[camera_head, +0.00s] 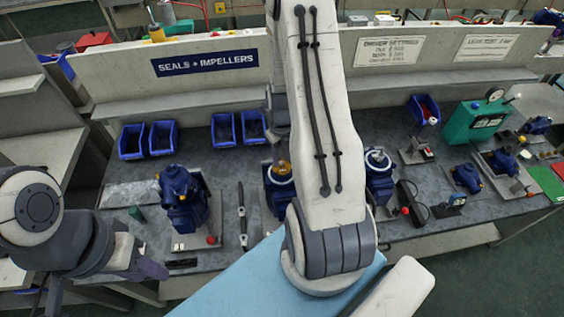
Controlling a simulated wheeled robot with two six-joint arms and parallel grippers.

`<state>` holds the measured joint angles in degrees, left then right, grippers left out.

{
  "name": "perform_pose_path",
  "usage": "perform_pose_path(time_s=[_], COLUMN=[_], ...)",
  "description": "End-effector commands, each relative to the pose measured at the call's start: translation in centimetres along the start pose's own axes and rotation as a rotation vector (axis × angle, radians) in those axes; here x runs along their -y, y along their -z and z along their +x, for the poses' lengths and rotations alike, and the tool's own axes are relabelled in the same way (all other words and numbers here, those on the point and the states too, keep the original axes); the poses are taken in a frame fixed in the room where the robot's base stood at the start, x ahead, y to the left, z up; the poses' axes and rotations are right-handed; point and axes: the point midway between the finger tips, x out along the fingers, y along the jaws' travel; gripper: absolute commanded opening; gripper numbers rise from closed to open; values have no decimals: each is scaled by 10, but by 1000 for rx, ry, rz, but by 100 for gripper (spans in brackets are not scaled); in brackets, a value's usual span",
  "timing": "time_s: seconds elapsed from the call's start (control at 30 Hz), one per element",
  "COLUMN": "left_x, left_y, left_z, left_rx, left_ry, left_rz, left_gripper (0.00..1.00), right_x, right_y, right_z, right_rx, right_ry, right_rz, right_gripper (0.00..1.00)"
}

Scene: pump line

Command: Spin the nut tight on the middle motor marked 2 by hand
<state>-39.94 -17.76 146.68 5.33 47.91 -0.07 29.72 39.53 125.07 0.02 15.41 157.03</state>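The middle motor (277,202) of three blue motors stands on the bench, partly hidden behind my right arm. A white ring and a brass-yellow nut (283,168) show at its top; I cannot tell how far down the nut sits. The mark 2 is not readable. My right arm crosses the middle of the view, and its grey wrist comes down just above this motor. Its fingertips are hidden or too small to make out, so contact with the nut cannot be told. My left gripper (150,268) hangs at the lower left, off the bench front, with no object visible in it.
A blue motor (180,200) stands left and another (379,180) right of the middle one. A dark tool (242,213) lies between the left and middle motors. Blue bins (132,142) line the back. A green tester (478,121) stands right.

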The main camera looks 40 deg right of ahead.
Motion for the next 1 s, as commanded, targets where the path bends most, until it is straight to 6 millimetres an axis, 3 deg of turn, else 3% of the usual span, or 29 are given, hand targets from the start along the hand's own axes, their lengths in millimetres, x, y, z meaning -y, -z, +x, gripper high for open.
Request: perform_pose_path(time_s=[0.17, 0.7, 1.0], left_x=[0, -3, -3], left_y=[0, 2, 2], left_z=[-4, -38, -37], left_rx=[0, 0, 0], left_ry=[0, 0, 0], left_rz=[0, 0, 0], left_gripper=[36, 36, 36], right_x=[0, 0, 0], right_y=[0, 0, 0], right_z=[-5, -46, -45], right_rx=[1, 0, 0], right_ry=[0, 0, 0], right_rz=[-1, -1, -2], right_gripper=[36, 36, 36])
